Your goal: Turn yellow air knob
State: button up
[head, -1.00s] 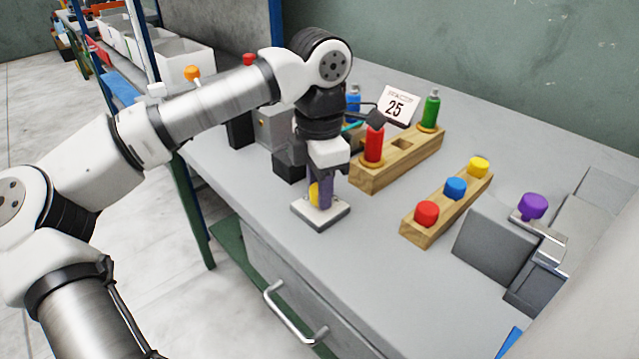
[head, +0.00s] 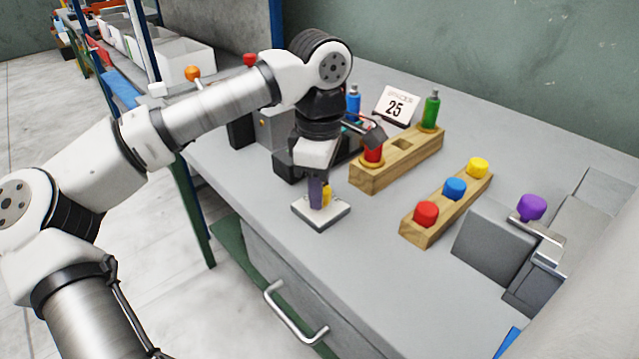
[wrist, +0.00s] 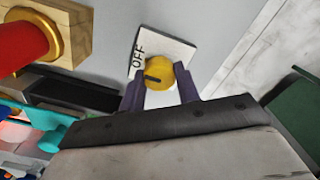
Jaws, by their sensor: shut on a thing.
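The yellow air knob (head: 326,195) stands on a square white base plate (head: 322,217) near the table's front edge. In the wrist view the yellow knob (wrist: 159,73) has a dark line on its top, and the white plate (wrist: 177,48) bears the word "OFF" at the left. My gripper (head: 320,195) points down over the plate. Its purple fingers sit on both sides of the knob, and they also show in the wrist view (wrist: 160,92). It is shut on the knob. In the head view a finger hides part of the knob.
A wooden block (head: 400,158) with red and green bottles stands behind to the right. Another wooden block (head: 446,208) holds red, blue and yellow caps. A grey fixture with a purple knob (head: 532,207) is at the right. Table space in front of the blocks is clear.

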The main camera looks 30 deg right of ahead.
dwell(0.4)
jog(key=o, duration=1)
notch_tip(320, 180, up, 14)
jog(key=shift+f+p, duration=0.1)
jog(key=shift+p, duration=0.25)
